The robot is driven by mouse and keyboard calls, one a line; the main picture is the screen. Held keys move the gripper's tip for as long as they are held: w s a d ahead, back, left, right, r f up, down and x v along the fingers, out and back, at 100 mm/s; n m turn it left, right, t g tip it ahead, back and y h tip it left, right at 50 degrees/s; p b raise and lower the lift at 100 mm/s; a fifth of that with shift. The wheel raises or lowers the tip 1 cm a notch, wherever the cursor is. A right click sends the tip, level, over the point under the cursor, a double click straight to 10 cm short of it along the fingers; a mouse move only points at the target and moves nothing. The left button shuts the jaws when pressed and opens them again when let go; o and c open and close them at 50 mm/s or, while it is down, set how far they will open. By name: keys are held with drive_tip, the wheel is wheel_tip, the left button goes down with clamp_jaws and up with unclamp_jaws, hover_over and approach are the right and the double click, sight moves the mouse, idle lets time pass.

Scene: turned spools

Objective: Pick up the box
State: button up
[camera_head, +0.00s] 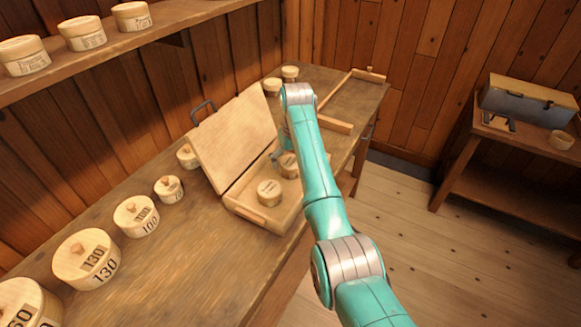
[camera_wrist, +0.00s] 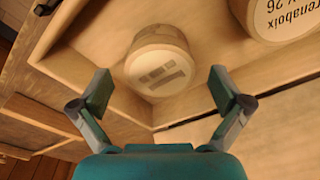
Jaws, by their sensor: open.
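A wooden case (camera_head: 230,207) stands open on the workbench, its lid (camera_head: 235,140) raised. Round pale wooden boxes sit inside it, one near the front (camera_head: 269,192) and one beside my gripper (camera_head: 289,165). The task does not say which box is meant. My gripper (camera_head: 281,157) is over the case, partly hidden by my arm. In the wrist view my gripper (camera_wrist: 162,90) is open and empty. A small round box with a printed label (camera_wrist: 158,75) lies ahead, between the line of the fingers and apart from them. A larger labelled round box (camera_wrist: 287,18) is at the upper right.
Several lidded round boxes, such as the one marked 130 (camera_head: 87,262), stand along the bench (camera_head: 190,275). A shelf (camera_head: 110,45) with more boxes hangs at upper left. The floor between is clear.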

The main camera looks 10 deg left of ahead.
drive_tip(key=shift+w+a+f, duration=0.1)
drive_tip(key=shift+f, duration=1.1)
drive_tip(key=c, duration=1.1)
drive_tip(key=shift+r, duration=0.1)
